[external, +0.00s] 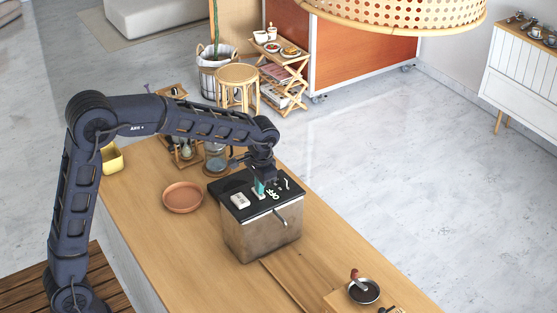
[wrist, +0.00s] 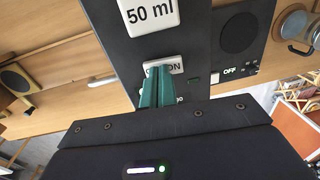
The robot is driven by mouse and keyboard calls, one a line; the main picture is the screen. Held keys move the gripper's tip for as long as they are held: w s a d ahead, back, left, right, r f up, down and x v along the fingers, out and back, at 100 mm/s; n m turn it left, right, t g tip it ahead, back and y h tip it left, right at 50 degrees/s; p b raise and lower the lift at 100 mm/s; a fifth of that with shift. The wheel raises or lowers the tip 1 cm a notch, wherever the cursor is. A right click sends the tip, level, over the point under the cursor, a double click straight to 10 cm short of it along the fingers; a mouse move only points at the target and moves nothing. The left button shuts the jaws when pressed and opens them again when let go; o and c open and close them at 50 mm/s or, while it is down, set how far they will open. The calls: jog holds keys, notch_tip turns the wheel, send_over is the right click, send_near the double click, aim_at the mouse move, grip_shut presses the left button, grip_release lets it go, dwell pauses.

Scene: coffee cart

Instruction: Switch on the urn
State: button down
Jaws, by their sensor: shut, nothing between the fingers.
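The urn (external: 258,240) is a box with a metal-coloured body and a flat black top, standing on the wooden counter. Its black top fills the middle of the wrist view (wrist: 205,45). A white switch (wrist: 176,66) on the top carries lettering ending in "ON"; the rest is covered by my fingers. My gripper (external: 259,187) points down over the top. Its green fingers (wrist: 158,88) are shut and empty at the switch; I cannot tell whether they touch it.
A white "50 ml" block (wrist: 150,14) is on the urn's top near the switch. A lever (external: 281,220) sticks out of its front. A terracotta dish (external: 183,197) stands left of the urn, and a small pan (external: 363,291) at the counter's front right.

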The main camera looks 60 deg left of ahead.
notch_tip(320, 180, up, 14)
jog(key=d, duration=0.1)
jog(key=shift+d, duration=0.2)
jog(key=shift+f, duration=0.1)
dwell(0.3)
jog(key=shift+a+y, duration=0.3)
jog(key=shift+y, duration=0.1)
send_near(262, 196)
jog(key=a+f, duration=0.1)
jog(key=f, duration=0.1)
jog(key=a+f, duration=0.1)
jog(key=f, duration=0.1)
jog(key=a+f, duration=0.2)
jog(key=shift+a+f, duration=0.15)
dwell(0.5)
